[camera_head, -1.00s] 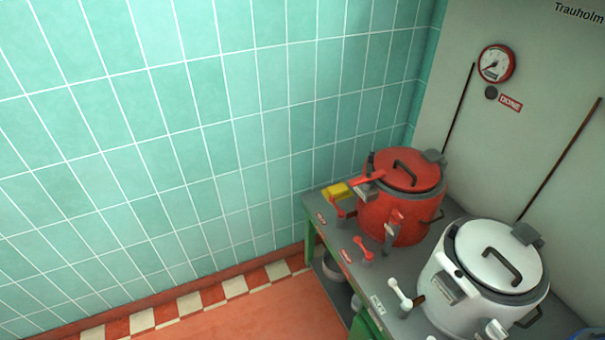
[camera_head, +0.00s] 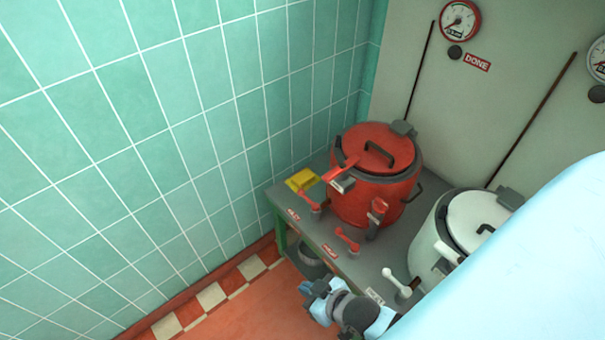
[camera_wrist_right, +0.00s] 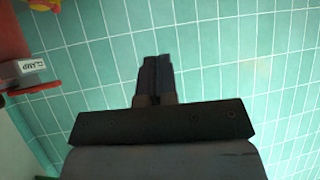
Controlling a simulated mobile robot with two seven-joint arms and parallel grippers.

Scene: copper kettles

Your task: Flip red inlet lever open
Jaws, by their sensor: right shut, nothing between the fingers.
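The red kettle (camera_head: 368,190) stands on the grey bench. Two small red levers stand at the bench's front: one (camera_head: 310,201) left of the kettle beside a yellow block, the other (camera_head: 347,238) nearer me. Each has a small red label, too small to read surely, so I cannot tell which is the inlet lever. My right gripper (camera_head: 306,288) is in front of the bench, below both levers and apart from them. Its fingers (camera_wrist_right: 156,78) are shut and empty in the right wrist view. My left gripper is out of view.
A white kettle (camera_head: 474,222) with a white lever (camera_head: 396,283) stands to the right, partly hidden by my arm. A yellow block (camera_head: 302,179) lies at the bench's left end. A clamp label (camera_wrist_right: 28,66) shows in the wrist view. The tiled wall (camera_head: 150,120) is at left.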

